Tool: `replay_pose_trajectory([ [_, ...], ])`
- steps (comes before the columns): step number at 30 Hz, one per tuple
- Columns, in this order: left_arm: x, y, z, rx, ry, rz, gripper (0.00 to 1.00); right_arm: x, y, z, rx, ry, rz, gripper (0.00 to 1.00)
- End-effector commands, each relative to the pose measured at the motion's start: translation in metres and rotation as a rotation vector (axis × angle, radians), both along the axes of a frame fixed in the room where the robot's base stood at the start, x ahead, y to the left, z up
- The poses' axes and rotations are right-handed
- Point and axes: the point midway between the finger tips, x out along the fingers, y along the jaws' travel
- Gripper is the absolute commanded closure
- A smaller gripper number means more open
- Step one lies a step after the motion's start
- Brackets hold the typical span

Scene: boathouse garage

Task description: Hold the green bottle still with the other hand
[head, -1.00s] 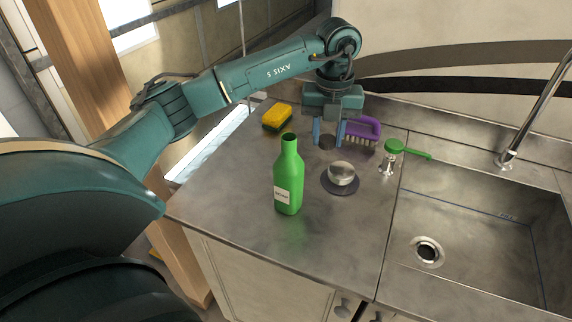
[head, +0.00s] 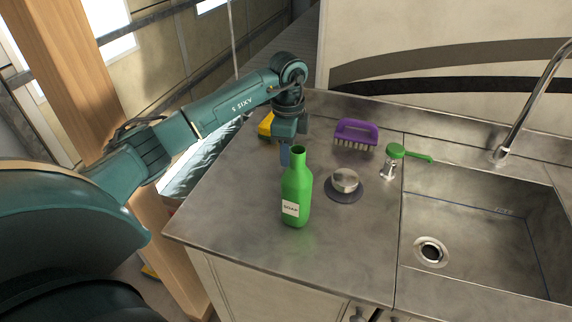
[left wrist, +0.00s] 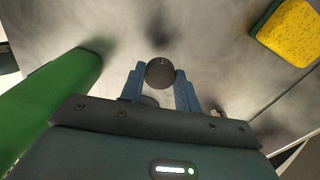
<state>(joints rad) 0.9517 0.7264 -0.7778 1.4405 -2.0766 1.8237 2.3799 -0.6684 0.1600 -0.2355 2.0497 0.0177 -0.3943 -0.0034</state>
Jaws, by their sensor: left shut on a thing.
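The green bottle (head: 296,205) with a white label stands upright on the metal counter, its mouth open. My left gripper (head: 285,156) is just behind and left of the bottle's neck, pointing down, its fingertips partly hidden by the bottle. In the left wrist view, the blue fingers (left wrist: 160,88) are shut on a small dark round cap (left wrist: 160,72). The green bottle (left wrist: 45,105) shows at the left of that view, beside the gripper; no finger is around it. My right gripper is in neither view.
A yellow sponge (head: 265,126) is partly behind the left gripper. A purple brush (head: 356,133), a silver round piece on a dark disc (head: 345,182) and a green-headed tool (head: 396,152) are nearby. The sink (head: 470,235) is at right. The counter's front left is clear.

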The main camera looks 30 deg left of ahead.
Motion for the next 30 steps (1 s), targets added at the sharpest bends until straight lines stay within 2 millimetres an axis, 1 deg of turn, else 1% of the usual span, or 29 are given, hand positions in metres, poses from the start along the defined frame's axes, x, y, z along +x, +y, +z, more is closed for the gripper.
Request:
replay_pose_trajectory([
  [1,0.0,0.0,-0.005,-0.002,0.002,0.0,0.95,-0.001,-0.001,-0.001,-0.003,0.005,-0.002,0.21],
  [7,0.0,0.0,-0.021,-0.001,0.002,0.0,0.95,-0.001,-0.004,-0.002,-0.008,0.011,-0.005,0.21],
  [12,0.0,-0.001,-0.045,-0.001,0.002,-0.002,0.95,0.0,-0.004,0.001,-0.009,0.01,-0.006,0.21],
  [13,0.0,0.0,-0.048,-0.001,0.002,-0.002,0.95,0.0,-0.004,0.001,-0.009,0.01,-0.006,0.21],
  [20,0.0,0.0,-0.049,-0.001,-0.001,-0.002,0.95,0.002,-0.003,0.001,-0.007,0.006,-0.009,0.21],
  [24,0.0,0.0,-0.053,-0.001,-0.001,-0.002,0.95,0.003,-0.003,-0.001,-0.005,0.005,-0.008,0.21],
  [25,0.0,0.0,-0.052,-0.001,-0.001,-0.002,0.65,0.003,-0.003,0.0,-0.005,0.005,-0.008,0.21],
  [30,0.0,0.0,-0.051,-0.001,-0.001,-0.002,0.52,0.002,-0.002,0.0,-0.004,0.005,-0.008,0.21],
])
